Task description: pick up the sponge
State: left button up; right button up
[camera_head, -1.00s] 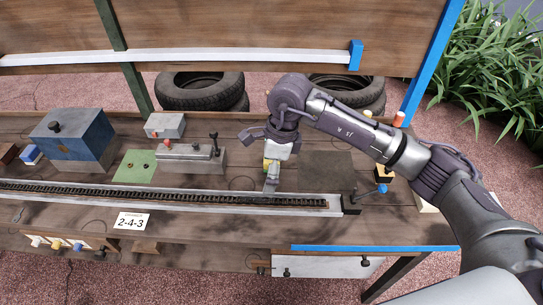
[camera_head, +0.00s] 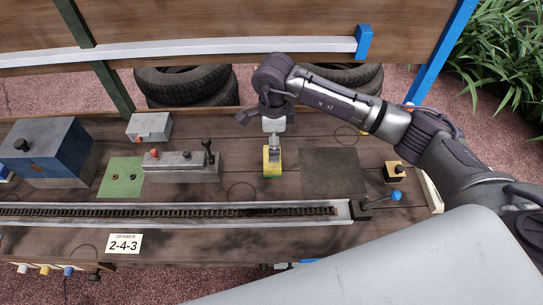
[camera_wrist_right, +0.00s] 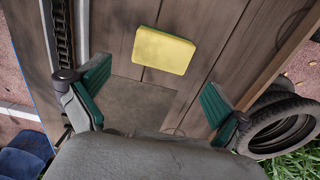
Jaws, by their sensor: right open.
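The yellow sponge (camera_head: 272,166), with a thin green layer, lies on the wooden bench, right of the grey block with levers. In the right wrist view the sponge (camera_wrist_right: 163,51) shows its yellow face near the top centre. My right gripper (camera_head: 275,148) is over the bench just behind or above the sponge in the head view. Its green-padded fingers (camera_wrist_right: 155,88) are spread wide and empty in the wrist view. The sponge appears beyond the fingertips, apart from both. My left gripper is in neither view.
A dark square mat (camera_head: 331,171) lies right of the sponge, and a yellow block with a black knob (camera_head: 396,172) beyond it. A chain rail (camera_head: 180,214) runs along the front. The grey lever block (camera_head: 182,167) stands left.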

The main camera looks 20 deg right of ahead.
notch_tip(320, 180, down, 3)
jog(key=shift+r, duration=0.2)
jog(key=shift+f, duration=0.35)
jog(key=shift+w+f+p, duration=0.1)
jog(key=shift+f+p, duration=0.15)
jog(key=shift+p, duration=0.05)
notch_tip(320, 180, down, 4)
jog(key=shift+a+f+p, duration=0.1)
jog(key=shift+f+p, duration=0.05)
jog(key=shift+p, duration=0.7)
jog(key=shift+w+f, duration=0.1)
jog(key=shift+f, duration=0.1)
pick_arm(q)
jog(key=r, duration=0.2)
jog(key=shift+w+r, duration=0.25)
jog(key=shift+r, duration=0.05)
pick_arm(e)
jog(key=c, duration=0.7)
